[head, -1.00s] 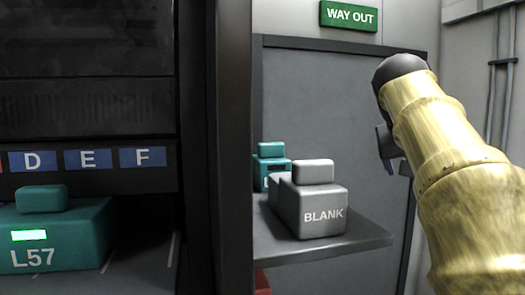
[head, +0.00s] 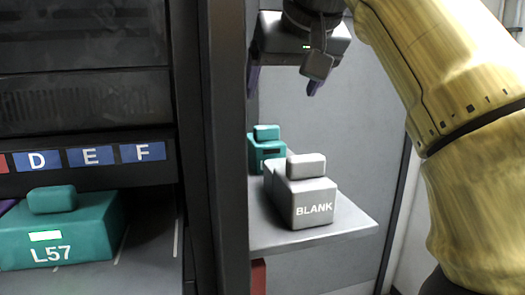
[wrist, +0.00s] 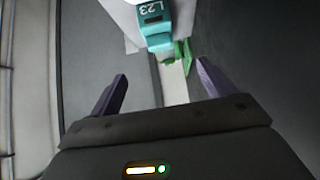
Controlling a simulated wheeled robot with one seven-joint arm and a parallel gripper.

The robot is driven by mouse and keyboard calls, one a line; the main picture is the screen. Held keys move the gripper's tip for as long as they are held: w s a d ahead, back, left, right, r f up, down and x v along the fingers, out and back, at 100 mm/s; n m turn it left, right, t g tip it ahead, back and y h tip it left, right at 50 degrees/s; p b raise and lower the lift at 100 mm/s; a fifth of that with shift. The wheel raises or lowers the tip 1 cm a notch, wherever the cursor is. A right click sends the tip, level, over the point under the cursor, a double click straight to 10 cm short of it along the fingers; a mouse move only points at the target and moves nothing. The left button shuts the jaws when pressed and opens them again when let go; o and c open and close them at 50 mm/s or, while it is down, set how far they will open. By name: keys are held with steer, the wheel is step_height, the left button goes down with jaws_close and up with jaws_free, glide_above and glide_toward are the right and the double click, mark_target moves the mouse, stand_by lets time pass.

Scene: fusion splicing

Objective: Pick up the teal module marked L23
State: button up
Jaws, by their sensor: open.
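The teal module marked L23 (wrist: 153,22) shows at the top of the wrist view, its marking upside down, ahead of my fingertips and apart from them. In the head view a teal module (head: 266,149) stands on the side shelf (head: 345,232), partly hidden by the dark post and the grey module; its marking cannot be read there. My gripper (head: 284,84) is open and empty, high above the shelf and above the teal module in the picture. Its purple fingers (wrist: 162,68) are spread wide in the wrist view.
A dark post (head: 225,150) separates the shelf from a rack holding the teal module L57 (head: 85,232) under labels D, E and F (head: 91,156).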

mark_target(268, 132)
steer(key=x, duration=1)
steer(key=shift+w+f, duration=0.1)
steer(key=shift+w, duration=0.15)
steer(key=shift+s, duration=0.1)
steer(key=shift+x, duration=2.7)
steer(key=shift+s+d+f, duration=0.1)
steer(key=shift+s+f, duration=0.05)
steer(key=shift+s, duration=0.1)
steer(key=shift+s, duration=0.1)
steer(key=c, duration=1.2)
